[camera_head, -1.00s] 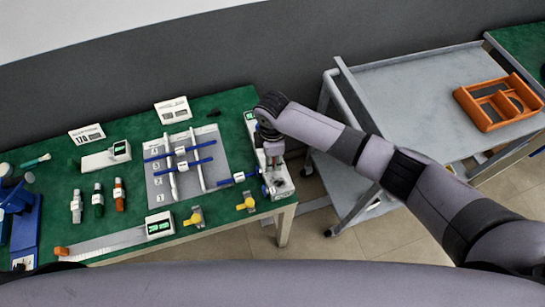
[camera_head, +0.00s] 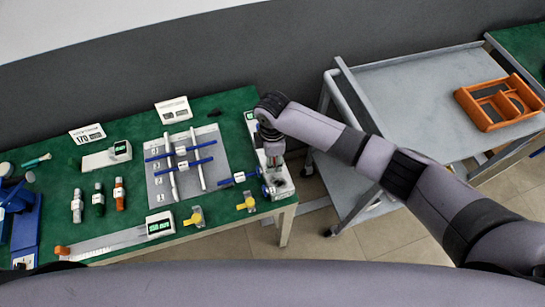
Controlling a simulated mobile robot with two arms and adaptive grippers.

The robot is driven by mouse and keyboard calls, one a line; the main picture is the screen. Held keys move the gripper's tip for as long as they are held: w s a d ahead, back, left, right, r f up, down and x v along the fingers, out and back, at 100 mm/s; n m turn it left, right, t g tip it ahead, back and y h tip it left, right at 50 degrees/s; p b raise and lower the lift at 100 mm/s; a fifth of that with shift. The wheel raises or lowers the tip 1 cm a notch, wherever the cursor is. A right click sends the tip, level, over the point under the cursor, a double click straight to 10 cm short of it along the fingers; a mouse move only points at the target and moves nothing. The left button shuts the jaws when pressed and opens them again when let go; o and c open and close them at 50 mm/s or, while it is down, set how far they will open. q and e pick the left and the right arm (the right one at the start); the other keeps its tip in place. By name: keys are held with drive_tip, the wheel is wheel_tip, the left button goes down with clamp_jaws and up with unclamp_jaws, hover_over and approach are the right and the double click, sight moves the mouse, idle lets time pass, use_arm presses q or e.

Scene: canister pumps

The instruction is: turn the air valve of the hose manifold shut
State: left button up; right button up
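The hose manifold (camera_head: 280,184) is a pale block with blue handles at the right end of the green-topped table. A blue handle (camera_head: 267,191) shows on its left side, and another blue-ended piece (camera_head: 239,178) lies just left of it. I cannot tell which handle is the air valve. My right gripper (camera_head: 274,160) points down over the manifold, at or just above it. Its fingers are small and partly hidden by the wrist, so I cannot tell whether they are open or touching a handle. My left gripper is not in view.
The green table (camera_head: 120,221) also holds a grey board (camera_head: 213,152) with blue-clamped rods, several small canisters (camera_head: 98,200), yellow fittings (camera_head: 195,216) and a long gauge (camera_head: 105,242). A grey cart (camera_head: 405,88) with an orange tray (camera_head: 498,103) stands at the right.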

wheel_tip(320, 180, up, 12)
drive_tip(key=shift+w, duration=0.15)
idle(0.3)
idle(0.4)
